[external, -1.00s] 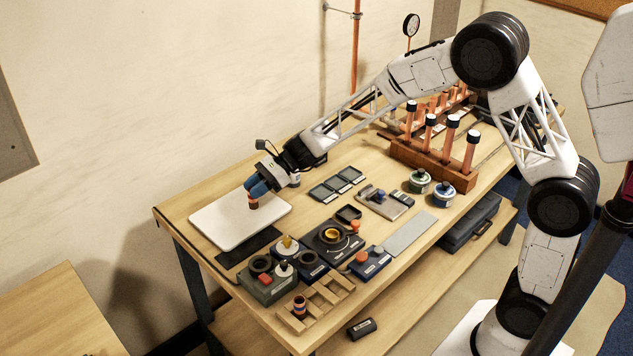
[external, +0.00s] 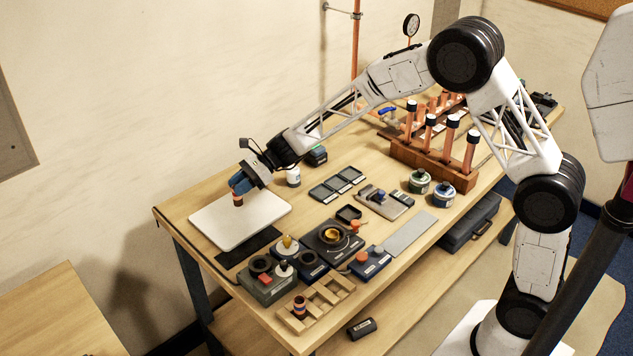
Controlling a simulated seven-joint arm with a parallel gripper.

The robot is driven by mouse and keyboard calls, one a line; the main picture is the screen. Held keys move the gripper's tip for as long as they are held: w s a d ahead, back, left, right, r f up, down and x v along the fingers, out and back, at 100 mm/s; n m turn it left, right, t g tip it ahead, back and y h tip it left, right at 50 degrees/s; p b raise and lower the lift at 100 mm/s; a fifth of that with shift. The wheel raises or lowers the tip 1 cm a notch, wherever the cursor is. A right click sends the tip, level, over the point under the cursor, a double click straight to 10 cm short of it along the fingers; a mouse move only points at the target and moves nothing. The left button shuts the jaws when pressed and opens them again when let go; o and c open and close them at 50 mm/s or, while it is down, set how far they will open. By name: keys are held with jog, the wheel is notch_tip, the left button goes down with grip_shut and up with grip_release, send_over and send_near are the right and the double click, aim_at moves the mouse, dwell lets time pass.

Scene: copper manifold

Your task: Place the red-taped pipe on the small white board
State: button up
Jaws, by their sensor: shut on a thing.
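The small white board (external: 241,224) lies flat near the left end of the wooden workbench. My gripper (external: 238,195) is over the far part of the board, with its blue fingers pointing down and shut on a short copper-coloured pipe piece (external: 238,201). A dark red band shows on the piece, but it is too small to read well. I cannot tell whether its lower end touches the board. Another short banded pipe (external: 299,306) stands in the wooden slotted rack (external: 325,297) at the bench's front edge.
Several dark devices with knobs (external: 266,284) stand just in front of the board, beside a black mat (external: 247,248). A wooden rack of tall copper pipes (external: 432,165) stands at the right. Two small tins (external: 443,194) sit before it. The board's near part is clear.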

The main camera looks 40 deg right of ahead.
jog(key=shift+f, duration=1.5)
jog(key=shift+f, duration=0.15)
jog(key=o, duration=0.9)
jog(key=shift+r, duration=0.2)
jog(key=v, duration=1.2)
jog(key=shift+s, duration=0.1)
